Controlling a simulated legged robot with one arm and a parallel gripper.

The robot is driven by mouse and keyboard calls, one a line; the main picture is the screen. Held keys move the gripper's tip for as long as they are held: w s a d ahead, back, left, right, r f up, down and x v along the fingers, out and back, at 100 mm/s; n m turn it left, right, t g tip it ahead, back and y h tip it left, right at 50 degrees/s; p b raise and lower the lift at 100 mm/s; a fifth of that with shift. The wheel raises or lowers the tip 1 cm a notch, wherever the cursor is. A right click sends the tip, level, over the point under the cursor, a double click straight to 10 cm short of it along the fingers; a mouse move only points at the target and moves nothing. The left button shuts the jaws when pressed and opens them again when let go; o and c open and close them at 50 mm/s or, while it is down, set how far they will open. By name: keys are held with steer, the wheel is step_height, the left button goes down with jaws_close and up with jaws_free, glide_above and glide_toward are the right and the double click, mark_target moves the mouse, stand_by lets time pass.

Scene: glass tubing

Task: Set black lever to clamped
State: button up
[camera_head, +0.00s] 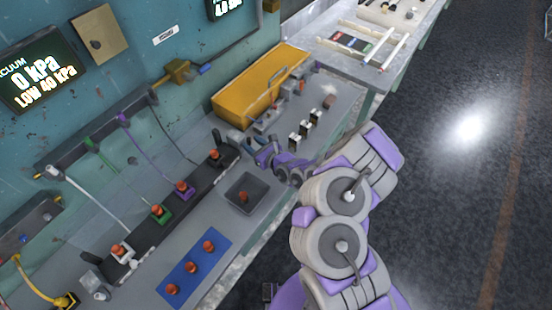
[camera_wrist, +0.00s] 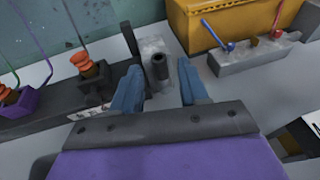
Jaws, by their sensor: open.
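A black lever (camera_wrist: 159,70) with a round, hollow-looking end rises from a grey metal base plate (camera_wrist: 151,46) at the end of the dark rail (camera_wrist: 40,122). In the wrist view, my gripper (camera_wrist: 160,68) has its blue fingers apart, one on each side of the lever. I see a gap on both sides, so it does not hold the lever. In the head view, my gripper (camera_head: 250,148) is at the far end of the rail and largely hides the lever. I cannot tell the lever's set position.
A dark upright piece (camera_wrist: 130,39) stands close beside the left finger. An orange-topped fitting (camera_wrist: 83,63) sits on the rail to the left. Behind are a yellow box (camera_wrist: 235,20) and a grey block with blue and red levers (camera_wrist: 240,58). A grey tray (camera_head: 262,188) lies nearer.

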steer(key=p+v, duration=0.3)
steer(key=v, duration=1.1)
stand_by(0.5)
